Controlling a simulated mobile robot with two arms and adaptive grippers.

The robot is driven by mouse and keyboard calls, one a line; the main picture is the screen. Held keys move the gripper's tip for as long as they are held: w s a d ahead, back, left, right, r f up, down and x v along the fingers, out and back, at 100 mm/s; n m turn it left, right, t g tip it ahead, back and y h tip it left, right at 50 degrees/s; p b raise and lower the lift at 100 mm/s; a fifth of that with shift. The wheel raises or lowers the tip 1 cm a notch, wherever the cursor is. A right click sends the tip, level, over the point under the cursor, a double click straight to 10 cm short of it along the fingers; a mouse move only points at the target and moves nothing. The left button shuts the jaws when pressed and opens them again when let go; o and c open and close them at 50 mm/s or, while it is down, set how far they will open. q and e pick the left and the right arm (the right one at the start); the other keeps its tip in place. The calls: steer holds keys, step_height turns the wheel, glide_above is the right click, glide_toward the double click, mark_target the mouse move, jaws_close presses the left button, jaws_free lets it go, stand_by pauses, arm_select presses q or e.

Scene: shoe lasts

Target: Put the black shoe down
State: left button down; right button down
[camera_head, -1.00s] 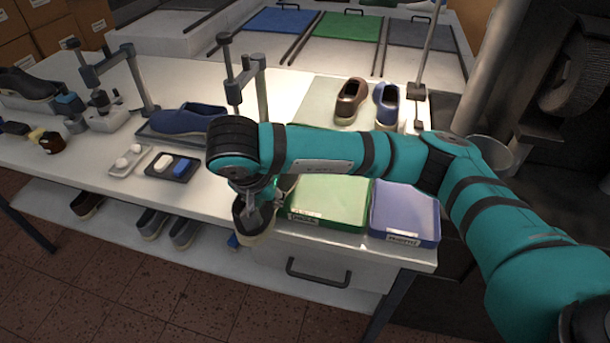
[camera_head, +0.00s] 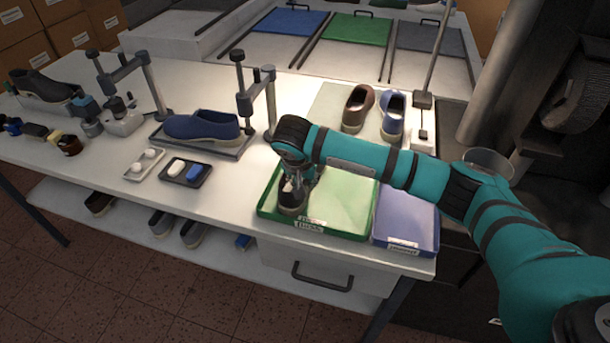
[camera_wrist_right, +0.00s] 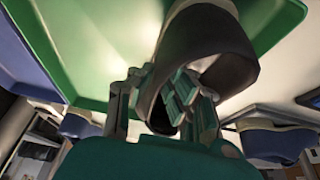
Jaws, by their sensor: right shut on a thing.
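The black shoe (camera_head: 291,197) is at the left part of the green tray (camera_head: 345,205) in the head view. My right gripper (camera_head: 297,180) is shut on the shoe's collar from above. In the right wrist view the black shoe (camera_wrist_right: 215,60) fills the middle, with the gripper fingers (camera_wrist_right: 180,95) at its opening and the green tray (camera_wrist_right: 90,50) behind it. I cannot tell whether the sole touches the tray. My left gripper is not in view.
A blue tray (camera_head: 408,215) adjoins the green tray on the right. A brown shoe (camera_head: 359,108) and a blue-grey shoe (camera_head: 393,115) stand behind. A blue shoe (camera_head: 203,126) lies on a dark tray to the left, near a clamp stand (camera_head: 243,95).

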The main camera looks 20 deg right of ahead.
steer(key=shift+a, duration=0.1)
steer(key=shift+f, duration=0.15)
steer(key=c, duration=1.3)
jaws_free()
steer(key=shift+c, duration=0.2)
steer(key=b+v, duration=0.3)
steer(key=v, duration=0.8)
steer(key=shift+s+a, duration=0.1)
steer(key=shift+s+r, duration=0.15)
steer(key=shift+r, duration=0.45)
